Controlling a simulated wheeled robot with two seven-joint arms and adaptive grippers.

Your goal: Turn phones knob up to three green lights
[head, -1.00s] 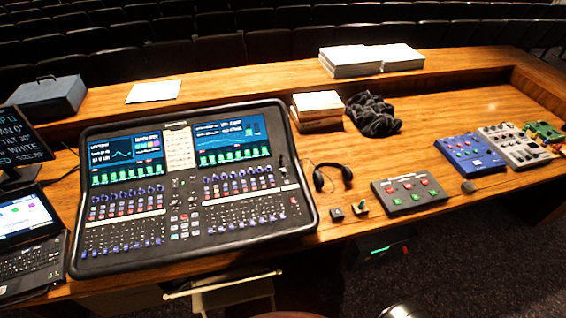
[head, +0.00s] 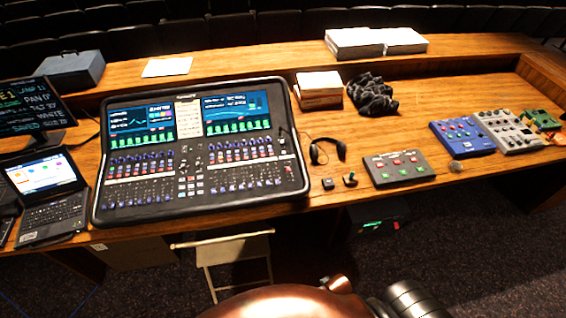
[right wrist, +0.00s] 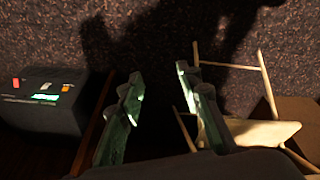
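The large mixing console (head: 297,172) stands on the wooden desk with two lit screens, rows of faders and small knobs. A blue box with knobs (head: 462,137) and a light grey box with knobs (head: 508,131) sit at the desk's right. I cannot tell which knob is marked phones, and no row of three green lights can be read. My right gripper (right wrist: 160,84) shows in the right wrist view with its two fingers apart and nothing between them. It points at the dark floor, away from the desk top. My left gripper is in neither view.
A dark grey button box (head: 398,168), headphones (head: 327,151), a laptop (head: 52,212) and a monitor (head: 32,115) are on the desk. A folding chair (head: 222,250) stands before the desk. A dark box with lights (right wrist: 42,105) is below. Bare wood lies at the right back.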

